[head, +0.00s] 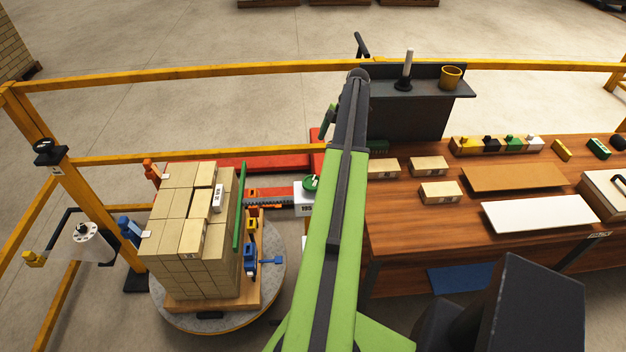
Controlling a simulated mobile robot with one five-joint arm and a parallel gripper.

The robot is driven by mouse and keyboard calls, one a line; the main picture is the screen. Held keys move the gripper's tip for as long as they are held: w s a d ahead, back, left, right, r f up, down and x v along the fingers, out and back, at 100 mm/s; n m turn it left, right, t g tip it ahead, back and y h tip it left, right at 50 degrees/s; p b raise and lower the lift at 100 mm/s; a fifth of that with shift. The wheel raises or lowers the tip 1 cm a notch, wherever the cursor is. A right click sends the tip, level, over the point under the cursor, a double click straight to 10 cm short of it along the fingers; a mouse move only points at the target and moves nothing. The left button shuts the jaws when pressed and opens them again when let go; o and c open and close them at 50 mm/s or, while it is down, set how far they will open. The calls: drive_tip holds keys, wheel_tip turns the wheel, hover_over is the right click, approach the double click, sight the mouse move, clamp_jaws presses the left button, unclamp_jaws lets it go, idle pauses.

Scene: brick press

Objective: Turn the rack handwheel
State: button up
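A green handwheel (311,183) sits on top of a white housing (303,204) with a number on its face, left of my arm in the head view. My arm partly covers the wheel's right side. A toothed dark rack (268,203) runs left from the housing toward a green upright plate (239,208) beside the brick stack. My green and black arm reaches up through the middle of the view. I cannot make out my gripper or its fingers; the arm's far end hides what is beyond it.
A pallet of stacked tan bricks (190,235) stands on a round turntable (274,295) at left. Yellow rails (190,80) run behind and at left. A wooden bench (410,235) with loose bricks (440,192) and boards fills the right. A dark shelf (425,110) stands behind.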

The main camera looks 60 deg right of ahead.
sight(313, 181)
drive_tip(key=b+x, duration=1)
drive_tip(key=x, duration=0.1)
drive_tip(key=b+x, duration=0.5)
drive_tip(key=shift+s+d+f+b, duration=0.1)
drive_tip(key=shift+f+b, duration=0.3)
drive_tip(key=shift+f, duration=0.35)
drive_tip(key=shift+r, duration=0.1)
drive_tip(key=c, duration=1.3)
drive_tip(key=shift+a, duration=0.35)
drive_tip(key=shift+c, duration=0.2)
drive_tip(key=shift+d, duration=0.1)
